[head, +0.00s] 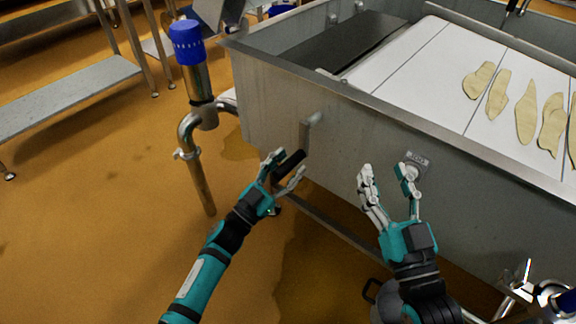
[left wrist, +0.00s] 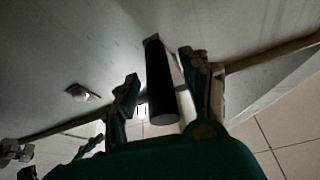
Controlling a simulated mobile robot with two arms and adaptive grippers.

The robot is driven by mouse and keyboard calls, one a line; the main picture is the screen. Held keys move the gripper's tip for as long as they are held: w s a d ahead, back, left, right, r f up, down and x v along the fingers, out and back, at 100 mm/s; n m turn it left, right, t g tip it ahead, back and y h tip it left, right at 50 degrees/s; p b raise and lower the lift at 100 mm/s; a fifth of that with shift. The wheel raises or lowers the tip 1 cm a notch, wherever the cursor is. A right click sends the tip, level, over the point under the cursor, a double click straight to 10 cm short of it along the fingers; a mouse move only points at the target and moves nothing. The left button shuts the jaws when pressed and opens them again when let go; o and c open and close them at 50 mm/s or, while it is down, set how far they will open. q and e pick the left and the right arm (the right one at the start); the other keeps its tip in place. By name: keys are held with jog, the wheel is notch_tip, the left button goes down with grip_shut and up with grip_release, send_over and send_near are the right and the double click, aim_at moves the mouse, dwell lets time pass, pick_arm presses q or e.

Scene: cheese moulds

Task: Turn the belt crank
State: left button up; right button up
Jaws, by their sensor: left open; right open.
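The belt crank is a grey arm (head: 305,134) on the side of the steel vat, with a black handle (head: 289,165) at its lower end. My left gripper (head: 285,168) is at the handle, open, with one finger on either side of it. In the left wrist view the black handle (left wrist: 160,85) stands between the two spread fingers (left wrist: 158,90), and I cannot tell whether either finger touches it. My right gripper (head: 387,176) is open and empty in front of the vat's side, to the right of the crank.
The steel vat (head: 262,95) carries a white belt (head: 430,65) with several pale, flat pieces (head: 525,110) on it. A blue-capped pipe (head: 188,45) stands left of the vat. A steel bench (head: 70,95) is at the far left. The orange floor (head: 90,220) is clear at lower left.

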pick_arm(q)
jog(key=shift+w+d+r, duration=0.1)
jog(key=shift+w, duration=0.05)
jog(key=shift+c, duration=0.3)
grip_shut()
